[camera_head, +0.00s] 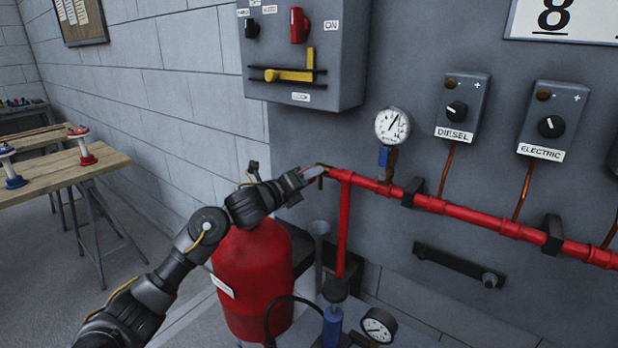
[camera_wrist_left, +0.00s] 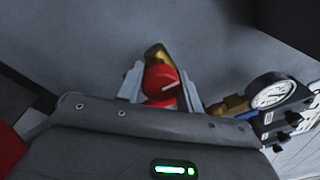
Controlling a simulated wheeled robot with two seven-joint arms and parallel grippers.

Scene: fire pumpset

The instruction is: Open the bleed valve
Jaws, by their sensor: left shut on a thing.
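The bleed valve (camera_wrist_left: 160,82) shows in the left wrist view as a red part with a brass piece behind it, between my two fingers. In the head view its brass end (camera_head: 323,168) sits at the left end of the red horizontal pipe (camera_head: 465,208). My left gripper (camera_head: 316,174) reaches this pipe end from the left and is shut on the valve; it also shows in the left wrist view (camera_wrist_left: 160,88). The fingers hide most of the valve in the head view. My right gripper is not in view.
A pressure gauge (camera_head: 392,126) stands above the pipe, with a blue-handled valve (camera_head: 383,157) below it. A red tank (camera_head: 252,275) stands beneath my left arm. A grey switch box (camera_head: 305,50) hangs above. DIESEL (camera_head: 462,108) and ELECTRIC (camera_head: 553,121) boxes are at right.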

